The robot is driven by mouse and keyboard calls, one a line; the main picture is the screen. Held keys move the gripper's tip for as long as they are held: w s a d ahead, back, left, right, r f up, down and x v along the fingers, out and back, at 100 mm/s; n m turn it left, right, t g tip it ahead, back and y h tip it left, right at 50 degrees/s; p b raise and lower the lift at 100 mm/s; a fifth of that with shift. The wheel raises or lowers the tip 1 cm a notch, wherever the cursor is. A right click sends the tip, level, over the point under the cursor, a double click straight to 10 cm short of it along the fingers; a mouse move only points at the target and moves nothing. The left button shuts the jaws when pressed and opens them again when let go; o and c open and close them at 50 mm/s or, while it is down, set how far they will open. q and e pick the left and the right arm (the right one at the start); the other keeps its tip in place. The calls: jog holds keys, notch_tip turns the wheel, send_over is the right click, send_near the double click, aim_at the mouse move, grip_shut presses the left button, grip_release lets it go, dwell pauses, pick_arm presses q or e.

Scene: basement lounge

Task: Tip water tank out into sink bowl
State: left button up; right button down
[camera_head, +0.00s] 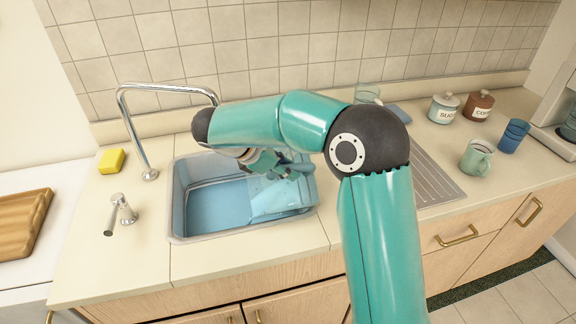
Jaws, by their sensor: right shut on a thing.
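The sink bowl (200,208) is a rectangular basin with a pale rim, set into the counter left of centre. My right arm reaches over it from the lower right. My right gripper (285,170) is at the right part of the bowl, partly hidden by my own arm. It is shut on the water tank (282,198), a see-through light blue container that looks tilted over the right side of the bowl. I cannot tell whether the tank touches the bowl or whether water is in it. My left gripper is not in view.
A curved chrome tap (140,135) and a small lever handle (121,210) stand left of the bowl, near a yellow sponge (111,161). Right of my arm are a ribbed drainer (432,180), green mug (476,158), blue cup (513,136) and two lidded jars (443,108).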

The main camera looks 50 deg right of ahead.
jog(key=shift+w+a+r+g+h+p, duration=0.4)
jog(key=shift+a+r+g+h+p, duration=0.35)
jog(key=shift+h+p, duration=0.5)
jog(key=shift+w+a+g+h+p, duration=0.25)
jog(key=shift+w+a+h+p, duration=0.2)
jog(key=shift+a+h+p, duration=0.5)
dwell(2.0)
jog(key=shift+d+r+y, duration=0.15)
jog(key=shift+r+y, duration=0.05)
jog(key=shift+y, duration=0.1)
